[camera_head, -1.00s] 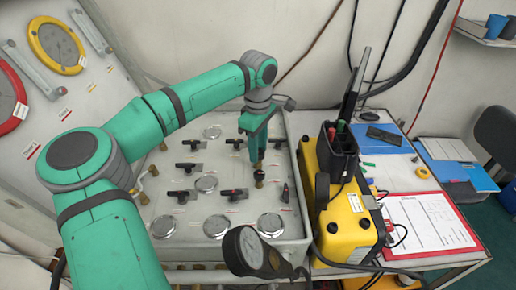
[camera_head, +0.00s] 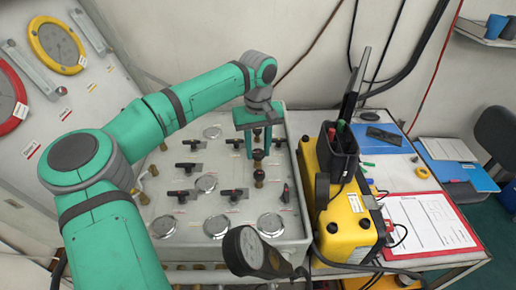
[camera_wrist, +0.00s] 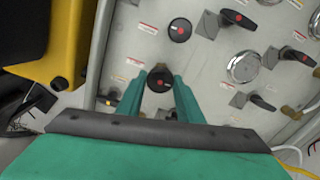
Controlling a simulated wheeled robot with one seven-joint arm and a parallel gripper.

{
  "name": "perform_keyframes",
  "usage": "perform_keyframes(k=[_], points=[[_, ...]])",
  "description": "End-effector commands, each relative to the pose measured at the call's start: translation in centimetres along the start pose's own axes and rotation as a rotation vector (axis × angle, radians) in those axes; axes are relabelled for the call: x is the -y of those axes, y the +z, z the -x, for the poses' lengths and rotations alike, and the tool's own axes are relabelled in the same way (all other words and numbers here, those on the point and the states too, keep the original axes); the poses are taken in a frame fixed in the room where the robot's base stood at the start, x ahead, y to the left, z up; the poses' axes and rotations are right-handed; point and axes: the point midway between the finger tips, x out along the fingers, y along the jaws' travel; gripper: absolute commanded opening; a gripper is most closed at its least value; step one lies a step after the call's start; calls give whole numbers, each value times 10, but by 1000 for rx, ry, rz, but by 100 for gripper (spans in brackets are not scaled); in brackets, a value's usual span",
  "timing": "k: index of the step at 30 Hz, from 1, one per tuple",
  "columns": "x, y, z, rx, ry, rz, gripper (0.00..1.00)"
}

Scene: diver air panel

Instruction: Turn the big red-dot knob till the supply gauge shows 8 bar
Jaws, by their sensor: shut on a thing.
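My gripper (camera_head: 258,146) points down at the right part of the grey valve panel (camera_head: 298,232). Its two teal fingers are shut on a round black knob with a red dot (camera_wrist: 159,84), one finger on each side. The knob also shows between the fingers in the head view (camera_head: 258,154). A second black red-dot knob (camera_wrist: 180,30) stands free beside it. I cannot tell from size alone which knob is bigger. Several round gauges sit on the panel, one of them near its front right (camera_head: 270,224). Their needles are too small to read, and I cannot tell which is the supply gauge.
Several black lever valves (camera_head: 234,193) stand on the panel. A dark round gauge on a stalk (camera_head: 247,247) rises in front. A yellow case (camera_head: 345,220) stands close on the right, with a red clipboard (camera_head: 440,250) beyond it.

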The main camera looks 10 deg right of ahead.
Motion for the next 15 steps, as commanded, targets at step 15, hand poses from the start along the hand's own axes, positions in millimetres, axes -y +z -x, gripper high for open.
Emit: perform_keyframes(k=[15], points=[[-1,0,2,-2,2,-73,11]])
